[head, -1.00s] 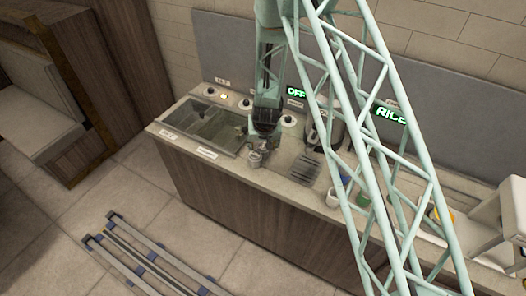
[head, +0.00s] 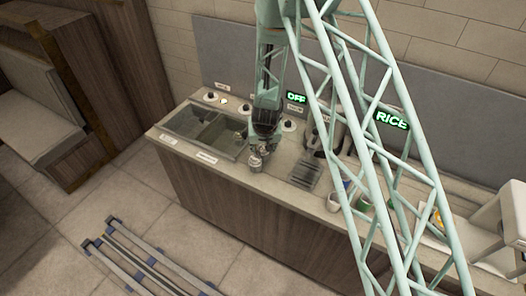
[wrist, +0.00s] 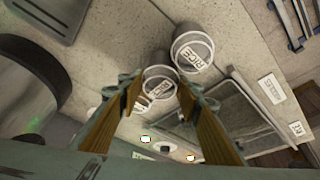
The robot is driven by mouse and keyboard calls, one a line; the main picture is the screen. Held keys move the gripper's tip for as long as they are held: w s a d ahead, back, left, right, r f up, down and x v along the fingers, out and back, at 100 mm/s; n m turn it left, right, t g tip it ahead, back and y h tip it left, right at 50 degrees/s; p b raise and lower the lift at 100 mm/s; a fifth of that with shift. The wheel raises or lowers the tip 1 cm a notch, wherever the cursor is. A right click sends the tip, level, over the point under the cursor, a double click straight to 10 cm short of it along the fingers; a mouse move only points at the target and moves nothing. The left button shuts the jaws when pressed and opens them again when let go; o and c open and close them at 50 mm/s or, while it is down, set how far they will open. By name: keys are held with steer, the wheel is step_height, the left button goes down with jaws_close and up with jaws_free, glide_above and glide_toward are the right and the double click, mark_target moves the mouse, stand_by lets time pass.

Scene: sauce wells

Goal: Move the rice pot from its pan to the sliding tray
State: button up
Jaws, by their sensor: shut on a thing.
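My gripper (wrist: 160,95) has its two fingers on either side of a round pot (wrist: 160,82) whose lid carries a label, partly hidden by the fingers. A second round pot with a RICE label (wrist: 192,52) is beside it, outside the fingers. In the head view my gripper (head: 264,140) is low over the counter's front, right of the sunken metal pan (head: 226,148), with a small grey pot (head: 255,163) just below it. A dark ribbed tray (head: 305,172) lies to the right; I cannot tell if it is the sliding tray.
A white cup (head: 333,202) and a green cup (head: 363,203) stand farther right on the counter. My lattice column hides part of the counter.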

mark_target(263, 147)
steer(key=shift+r+p, duration=1.15)
steer(key=shift+r, duration=3.15)
steer(key=shift+w+a, duration=0.1)
steer(key=shift+w, duration=0.05)
